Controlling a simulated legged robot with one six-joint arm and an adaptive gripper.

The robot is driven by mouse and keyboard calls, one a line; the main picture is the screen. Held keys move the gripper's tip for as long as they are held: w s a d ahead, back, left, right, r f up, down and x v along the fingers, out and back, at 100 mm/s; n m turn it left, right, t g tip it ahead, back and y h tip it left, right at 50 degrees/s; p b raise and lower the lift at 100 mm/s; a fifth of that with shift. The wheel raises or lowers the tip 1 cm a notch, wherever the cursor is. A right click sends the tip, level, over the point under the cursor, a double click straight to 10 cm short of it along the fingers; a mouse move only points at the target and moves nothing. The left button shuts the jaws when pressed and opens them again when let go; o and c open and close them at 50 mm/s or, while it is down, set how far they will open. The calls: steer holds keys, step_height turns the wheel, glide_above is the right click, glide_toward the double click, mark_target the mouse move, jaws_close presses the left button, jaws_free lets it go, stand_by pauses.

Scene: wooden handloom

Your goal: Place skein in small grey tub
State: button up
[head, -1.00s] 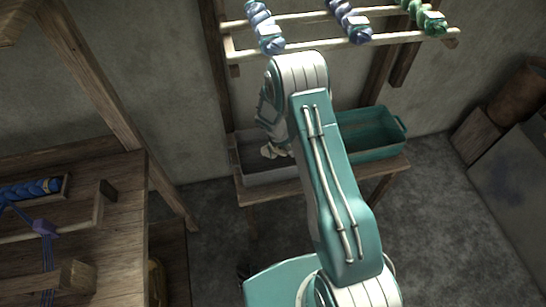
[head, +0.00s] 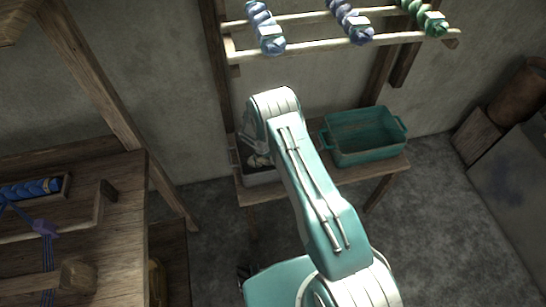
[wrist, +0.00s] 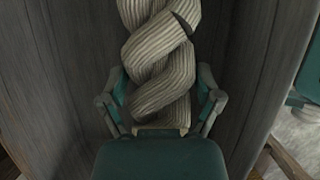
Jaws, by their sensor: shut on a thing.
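The skein (wrist: 160,62) is a thick, pale cream twist of yarn in the wrist view. My gripper (wrist: 162,92) is shut on it, with one finger on each side. The small grey tub (head: 258,179) stands on a low wooden bench in the head view, partly hidden by my arm. In the wrist view its grey walls (wrist: 60,85) show on both sides of the skein. The skein is inside or just over the tub; whether it touches the bottom I cannot tell. In the head view my arm hides most of the gripper and skein.
A teal tub (head: 364,137) stands on the bench (head: 345,179) just right of the grey one. Above hangs a wooden rack (head: 310,47) with blue and green skeins. The loom (head: 110,215) is at the left. The floor at right is open.

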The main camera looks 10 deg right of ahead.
steer(key=shift+f, duration=0.6)
steer(key=o, duration=1)
steer(key=v, duration=1.3)
steer(key=shift+d+r, duration=0.15)
steer(key=shift+d, duration=0.1)
